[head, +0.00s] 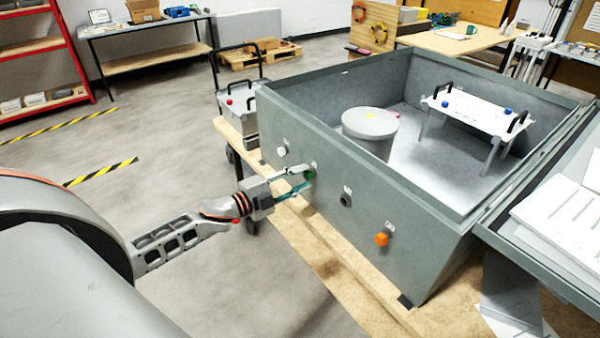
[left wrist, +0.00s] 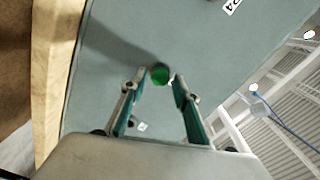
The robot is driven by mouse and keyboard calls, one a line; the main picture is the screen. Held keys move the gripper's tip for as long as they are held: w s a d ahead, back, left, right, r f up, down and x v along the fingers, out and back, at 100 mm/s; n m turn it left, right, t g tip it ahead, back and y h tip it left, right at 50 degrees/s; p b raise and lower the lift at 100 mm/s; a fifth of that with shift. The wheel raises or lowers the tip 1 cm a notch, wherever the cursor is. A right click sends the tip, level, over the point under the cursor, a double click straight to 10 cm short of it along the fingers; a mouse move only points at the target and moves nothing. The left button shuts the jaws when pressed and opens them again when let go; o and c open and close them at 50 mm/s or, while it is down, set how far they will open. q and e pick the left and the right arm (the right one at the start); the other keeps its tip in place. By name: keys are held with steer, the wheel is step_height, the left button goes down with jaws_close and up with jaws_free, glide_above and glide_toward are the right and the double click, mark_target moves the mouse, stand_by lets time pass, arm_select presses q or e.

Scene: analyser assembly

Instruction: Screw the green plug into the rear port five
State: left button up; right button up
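The green plug (head: 309,175) sits at a port on the sloping front wall of the grey housing (head: 330,215). In the left wrist view the green plug (left wrist: 160,75) shows as a round green end between and just beyond my fingertips. My left gripper (head: 305,177) reaches the wall with one finger above the plug and one below. In the left wrist view the left gripper's fingers (left wrist: 157,80) stand apart, with a small gap visible on one side of the plug. How deep the plug sits is hidden. My right gripper is not in view.
The same wall carries a white plug (head: 281,151), a dark port (head: 346,200) and an orange plug (head: 381,239), each near a small label. Inside the housing stand a grey cylinder (head: 369,125) and a white plate with black handles (head: 475,112). The wooden bench edge (head: 340,255) runs below.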

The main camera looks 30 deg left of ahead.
arm_select(q)
steer(key=shift+r+n, duration=0.2)
steer(key=shift+n, duration=0.8)
steer(key=n, duration=0.3)
steer(key=shift+f+n, duration=0.2)
steer(key=shift+n, duration=0.2)
steer(key=n, duration=0.6)
steer(key=shift+w+a, duration=0.1)
steer(key=shift+a, duration=0.05)
steer(key=n, duration=0.3)
steer(key=shift+n+h, duration=0.4)
steer(key=n, duration=0.4)
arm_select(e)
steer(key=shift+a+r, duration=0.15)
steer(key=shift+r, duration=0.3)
arm_select(q)
steer(key=shift+c, duration=0.3)
jaws_close()
